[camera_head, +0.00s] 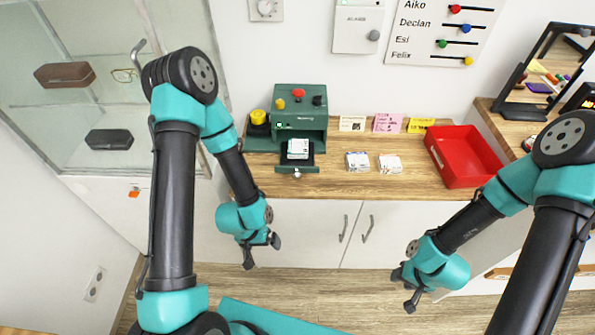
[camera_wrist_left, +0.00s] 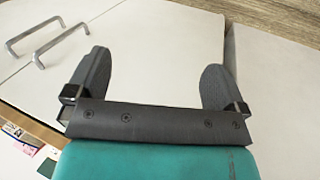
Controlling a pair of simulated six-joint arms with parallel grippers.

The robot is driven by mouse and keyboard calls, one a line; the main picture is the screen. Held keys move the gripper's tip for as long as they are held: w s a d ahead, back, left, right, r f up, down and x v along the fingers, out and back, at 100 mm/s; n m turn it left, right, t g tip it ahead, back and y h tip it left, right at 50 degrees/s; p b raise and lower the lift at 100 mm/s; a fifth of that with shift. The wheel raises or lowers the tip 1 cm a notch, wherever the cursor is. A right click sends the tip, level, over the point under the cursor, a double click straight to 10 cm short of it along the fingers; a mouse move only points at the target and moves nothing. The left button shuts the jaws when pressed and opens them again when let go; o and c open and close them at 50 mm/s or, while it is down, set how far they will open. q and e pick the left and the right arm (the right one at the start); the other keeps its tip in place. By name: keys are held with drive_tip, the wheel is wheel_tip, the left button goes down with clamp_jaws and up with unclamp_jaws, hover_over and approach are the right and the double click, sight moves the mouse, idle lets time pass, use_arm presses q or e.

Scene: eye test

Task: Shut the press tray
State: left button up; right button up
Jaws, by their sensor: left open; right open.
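The green press (camera_head: 300,112) stands on the wooden counter at the back, with red, yellow and black knobs on top. Its press tray (camera_head: 296,168) is pulled out at the front, and a white card or lens packet (camera_head: 298,148) lies in it. My left gripper (camera_head: 262,254) hangs below and left of the tray, in front of the counter, apart from it. In the left wrist view its two dark fingers (camera_wrist_left: 155,85) are spread with nothing between them. My right gripper (camera_head: 405,290) is low at the right, away from the press, open and empty.
Two stacks of cards (camera_head: 358,161) lie right of the tray. A red bin (camera_head: 462,157) stands at the counter's right. Small cards (camera_head: 387,123) stand along the back. White cabinet doors (camera_head: 380,230) with handles are below. A glass display case (camera_head: 100,90) is left.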

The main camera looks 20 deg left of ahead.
use_arm(q)
drive_tip(key=shift+w+r, duration=0.25)
drive_tip(key=shift+r, duration=0.05)
drive_tip(key=shift+c, duration=1.4)
drive_tip(key=w+r+m+t, duration=0.1)
drive_tip(key=r+m, duration=0.1)
drive_tip(key=r, duration=0.1)
drive_tip(key=w+d+r+m+t, duration=0.1)
drive_tip(key=w+r+m, duration=0.1)
drive_tip(key=r+m, duration=0.1)
drive_tip(key=w+d+r+m+t, duration=0.1)
drive_tip(key=w+r+m, duration=0.1)
drive_tip(key=r, duration=0.2)
drive_tip(key=shift+w+r+m+y, duration=0.1)
drive_tip(key=shift+w+m+y, duration=0.1)
drive_tip(key=shift+m+y, duration=0.15)
drive_tip(key=c, duration=0.9)
drive_tip(key=d+r+m+t, duration=0.1)
drive_tip(key=r+m, duration=0.1)
drive_tip(key=r, duration=0.1)
drive_tip(key=w+d+r+m+t, duration=0.1)
drive_tip(key=r+m, duration=0.2)
drive_tip(key=r, duration=0.1)
drive_tip(key=w+r+m+t, duration=0.1)
drive_tip(key=r+m, duration=0.2)
drive_tip(key=r, duration=0.1)
drive_tip(key=shift+d, duration=0.4)
clamp_jaws()
